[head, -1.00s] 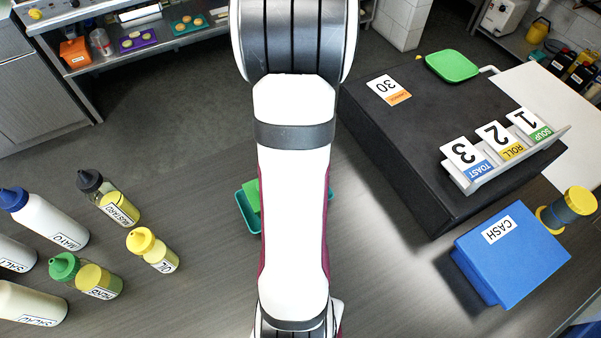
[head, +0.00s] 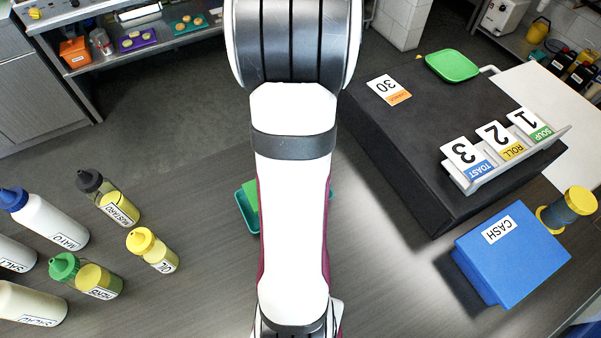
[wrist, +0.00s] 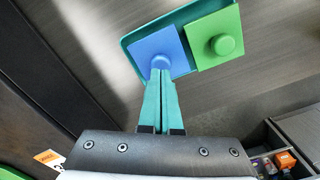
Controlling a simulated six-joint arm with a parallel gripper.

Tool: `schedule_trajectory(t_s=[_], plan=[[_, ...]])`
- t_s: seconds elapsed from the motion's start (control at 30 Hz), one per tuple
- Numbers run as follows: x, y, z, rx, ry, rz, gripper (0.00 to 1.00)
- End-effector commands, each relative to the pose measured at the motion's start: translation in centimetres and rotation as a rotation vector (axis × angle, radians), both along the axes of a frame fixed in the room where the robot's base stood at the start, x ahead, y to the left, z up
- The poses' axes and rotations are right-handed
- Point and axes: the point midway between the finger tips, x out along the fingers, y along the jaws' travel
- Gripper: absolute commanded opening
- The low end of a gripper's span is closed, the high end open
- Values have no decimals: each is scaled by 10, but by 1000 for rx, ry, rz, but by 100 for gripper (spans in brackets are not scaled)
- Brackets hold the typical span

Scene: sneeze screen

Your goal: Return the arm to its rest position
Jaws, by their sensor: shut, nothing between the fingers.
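My gripper (wrist: 160,80) shows in the wrist view with its teal fingers shut and nothing between them. The fingertips appear just in front of a blue square piece with a round knob (wrist: 148,45); I cannot tell whether they touch it. Beside it is a green square piece with a knob (wrist: 206,50). Both sit in a teal tray (wrist: 127,39). In the head view my arm hides the gripper and most of the tray (head: 241,216); only part of the green piece (head: 250,194) shows.
Several bottles, including mustard (head: 118,208) and oil (head: 158,254), stand at left. A black box (head: 400,150) with a numbered card rack (head: 520,160) and a blue cash box (head: 520,255) are at right. Bare counter (head: 190,300) lies between the bottles and my arm.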

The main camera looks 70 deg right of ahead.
Motion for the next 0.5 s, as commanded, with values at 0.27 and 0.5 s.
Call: schedule_trajectory(t_s=[0.27,0.5], plan=[[0,-1,23,-5,-1,-1,0],[1,-2,24,-6,-3,-1,0]])
